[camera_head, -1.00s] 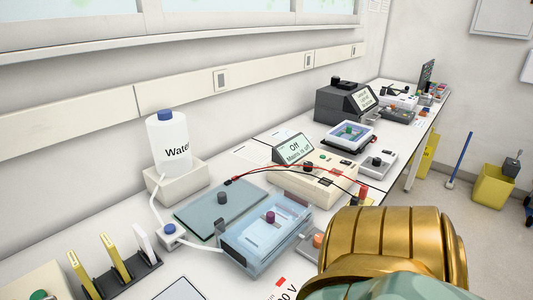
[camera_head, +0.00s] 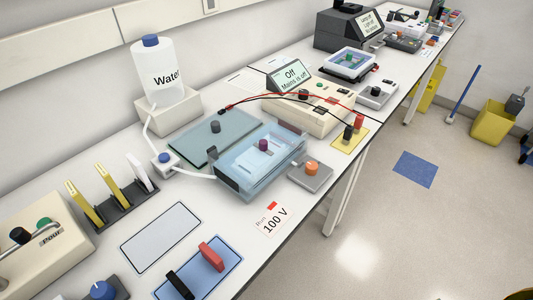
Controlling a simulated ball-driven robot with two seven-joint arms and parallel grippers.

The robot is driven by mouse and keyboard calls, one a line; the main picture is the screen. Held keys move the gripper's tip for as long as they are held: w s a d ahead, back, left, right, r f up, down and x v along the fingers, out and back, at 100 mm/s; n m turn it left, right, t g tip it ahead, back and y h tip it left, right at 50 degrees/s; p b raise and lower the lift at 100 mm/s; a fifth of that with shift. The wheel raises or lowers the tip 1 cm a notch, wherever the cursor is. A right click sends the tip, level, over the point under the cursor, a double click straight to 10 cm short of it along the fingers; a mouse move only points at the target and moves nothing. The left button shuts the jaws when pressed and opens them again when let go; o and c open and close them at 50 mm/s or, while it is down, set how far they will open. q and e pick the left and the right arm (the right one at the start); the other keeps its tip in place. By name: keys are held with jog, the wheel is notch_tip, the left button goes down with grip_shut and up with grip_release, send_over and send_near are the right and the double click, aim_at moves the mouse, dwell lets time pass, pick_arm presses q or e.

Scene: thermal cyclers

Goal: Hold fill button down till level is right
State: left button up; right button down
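A small white box with a blue button (camera_head: 165,158) sits on the bench, left of the clear blue tank (camera_head: 245,175). A white tube links it to the stand of the water bottle (camera_head: 158,78), and another tube runs from it to the tank. The bottle has a blue cap and is labelled "Water". The tank is open on top, with a dark purple knob (camera_head: 263,145) inside. I cannot make out its liquid level. Nothing touches the button.
A green glass lid (camera_head: 214,138) lies behind the tank. A power supply (camera_head: 310,105) reads "Off, Mains is off"; red and black leads cross nearby. An orange-knobbed box (camera_head: 311,172) stands right of the tank. A rack (camera_head: 120,205) stands front left.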

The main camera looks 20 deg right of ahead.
pick_arm(q)
jog(key=shift+s, duration=0.3)
jog(key=shift+w+a, duration=0.1)
jog(key=shift+w, duration=0.15)
grip_shut()
dwell(1.5)
